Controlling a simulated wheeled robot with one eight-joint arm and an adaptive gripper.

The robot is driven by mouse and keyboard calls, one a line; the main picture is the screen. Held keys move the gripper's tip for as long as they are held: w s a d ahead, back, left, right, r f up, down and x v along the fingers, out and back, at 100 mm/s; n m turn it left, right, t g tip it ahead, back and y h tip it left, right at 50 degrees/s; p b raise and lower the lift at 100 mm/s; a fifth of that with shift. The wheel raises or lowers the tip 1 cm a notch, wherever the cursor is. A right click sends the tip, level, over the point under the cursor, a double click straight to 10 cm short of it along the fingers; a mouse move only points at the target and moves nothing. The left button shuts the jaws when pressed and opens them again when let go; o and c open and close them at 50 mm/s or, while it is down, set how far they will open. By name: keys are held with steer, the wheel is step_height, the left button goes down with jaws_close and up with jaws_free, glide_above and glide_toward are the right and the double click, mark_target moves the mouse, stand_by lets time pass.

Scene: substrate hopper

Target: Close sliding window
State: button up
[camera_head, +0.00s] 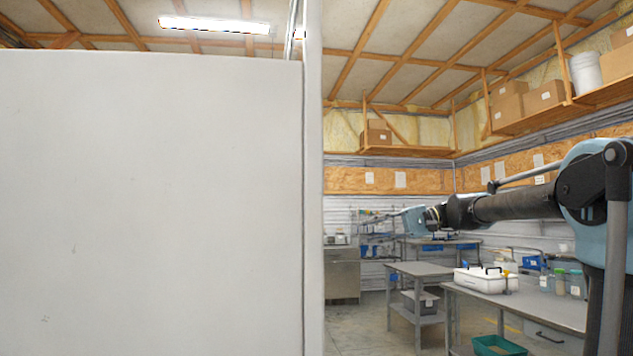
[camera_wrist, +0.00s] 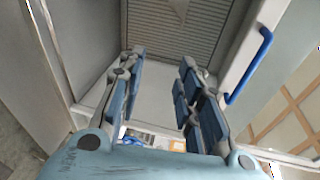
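A blue bar handle (camera_wrist: 250,66) stands on a pale upright frame (camera_wrist: 232,62) in the wrist view, just right of my gripper (camera_wrist: 160,60). The frame appears to be the edge of the sliding window, with a see-through pane (camera_wrist: 285,75) to its right. My gripper's two fingers are spread apart with nothing between them. The right finger is close to the handle but does not visibly grip it. In the head view my gripper (camera_head: 414,222) is small, at the end of my outstretched arm. I cannot pick out the handle there.
A large white panel (camera_head: 150,200) fills the left of the head view and hides what lies behind. Grey workbenches (camera_head: 418,269) with a white tool tray (camera_head: 480,279) stand to the right. A green bin (camera_head: 498,346) is on the floor. Ribbed grey slats (camera_wrist: 170,35) lie beyond my fingers.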

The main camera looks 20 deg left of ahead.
mark_target(311, 175)
steer(key=w+a+r+n+g+y, duration=0.1)
steer(key=w+a+r+g, duration=0.15)
steer(key=r, duration=0.45)
steer(key=w+a+r+n+g+y, duration=0.1)
steer(key=w+r+g+y, duration=0.15)
steer(key=r, duration=0.35)
steer(key=shift+t+h, duration=0.3)
steer(key=shift+h, duration=0.05)
steer(key=x, duration=1.7)
steer(key=shift+w+a+r, duration=0.15)
steer(key=shift+w+a, duration=0.1)
steer(key=shift+w, duration=0.1)
